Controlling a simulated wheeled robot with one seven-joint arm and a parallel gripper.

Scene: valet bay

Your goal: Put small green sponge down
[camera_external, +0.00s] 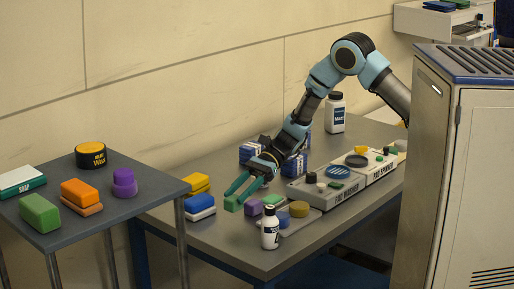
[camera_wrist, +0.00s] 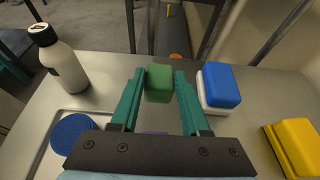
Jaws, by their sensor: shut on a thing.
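My gripper (camera_external: 239,192) has teal fingers and is shut on a small green sponge (camera_external: 232,204). In the wrist view the sponge (camera_wrist: 158,85) sits between the fingertips, over the grey table (camera_wrist: 245,145). I cannot tell whether its underside touches the tabletop. In the external view it is near the table's left part, just right of a blue and white sponge stack (camera_external: 200,206). That stack (camera_wrist: 220,86) is right of the fingers in the wrist view, with a gap between.
A white bottle (camera_external: 270,229) stands near the front edge. A shallow tray (camera_external: 300,222) holds round and block pads. Yellow sponges (camera_external: 196,184) lie behind the blue one. A pad washer (camera_external: 325,194) stands to the right. A separate side table (camera_external: 100,210) holds sponges, wax and soap.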

